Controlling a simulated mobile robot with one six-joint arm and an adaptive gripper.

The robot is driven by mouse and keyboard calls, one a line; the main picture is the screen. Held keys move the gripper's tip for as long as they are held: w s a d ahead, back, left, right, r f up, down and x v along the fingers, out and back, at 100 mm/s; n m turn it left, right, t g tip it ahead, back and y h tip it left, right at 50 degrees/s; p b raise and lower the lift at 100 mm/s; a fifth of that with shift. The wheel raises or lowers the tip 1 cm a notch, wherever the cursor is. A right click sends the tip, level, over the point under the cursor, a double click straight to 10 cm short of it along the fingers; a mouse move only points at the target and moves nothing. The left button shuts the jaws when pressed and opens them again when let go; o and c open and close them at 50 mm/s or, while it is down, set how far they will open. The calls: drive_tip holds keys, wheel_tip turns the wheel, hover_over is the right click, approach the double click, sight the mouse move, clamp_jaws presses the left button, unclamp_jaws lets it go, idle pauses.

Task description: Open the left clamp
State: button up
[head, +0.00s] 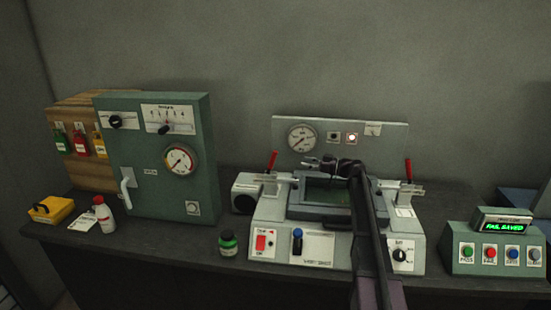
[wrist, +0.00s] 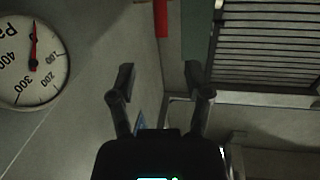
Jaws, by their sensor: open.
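The left clamp (head: 271,186) sits on the left side of the grey-white test machine, its red handle (head: 272,161) standing up and leaning slightly right. A short arm of the clamp reaches right towards the dark frame (head: 310,212) in the machine's middle. My gripper (head: 308,162) is open and empty above the frame, pointing left, to the right of the red handle and apart from it. In the wrist view my gripper's fingers (wrist: 160,78) are spread, and a red bar (wrist: 161,17), likely that handle, shows beyond them.
The right clamp (head: 403,188) has its own red handle (head: 408,170). A gauge panel (head: 360,150) stands close behind my gripper; its dial (wrist: 32,62) fills the left of the wrist view.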

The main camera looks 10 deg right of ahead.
sight(274, 157)
drive_tip(key=x, duration=1.3)
drive_tip(key=shift+a+r, duration=0.1)
drive_tip(key=shift+a, duration=0.05)
drive_tip(key=shift+c, duration=0.2)
clamp_jaws()
